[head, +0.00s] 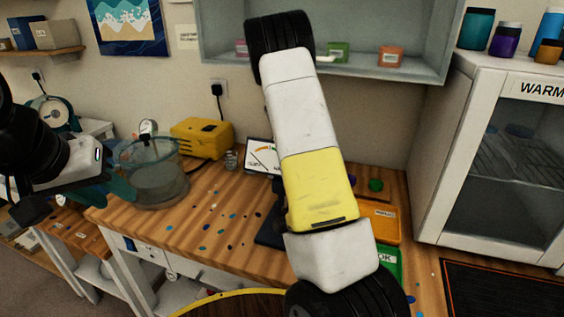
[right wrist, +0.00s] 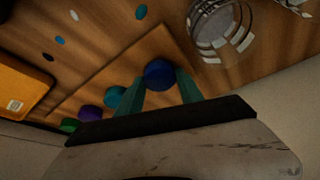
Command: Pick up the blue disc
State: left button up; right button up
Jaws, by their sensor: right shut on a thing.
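In the right wrist view, a dark blue disc (right wrist: 160,73) sits between the teal fingertips of my right gripper (right wrist: 160,88), which is shut on it. A wooden surface lies behind the disc; I cannot tell whether the disc touches it. My right gripper is hidden in the head view, where my arm covers the middle of the bench. My left gripper (head: 108,190) is at the left in the head view, near the glass vessel. Its teal fingers show, but their gap is unclear.
A teal disc (right wrist: 114,96), purple disc (right wrist: 90,113) and green disc (right wrist: 68,125) stand in a row beside the blue one. A glass jar (right wrist: 222,28) and yellow tray (right wrist: 22,88) are near. In the head view, a glass vessel (head: 155,180) stands on the bench (head: 190,225).

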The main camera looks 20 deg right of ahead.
jog(key=shift+r, duration=0.45)
notch_tip(320, 180, up, 2)
jog(key=shift+r, duration=0.15)
jog(key=s+d, duration=0.8)
jog(key=d, duration=0.1)
jog(key=s+d, duration=0.4)
jog(key=shift+d, duration=0.25)
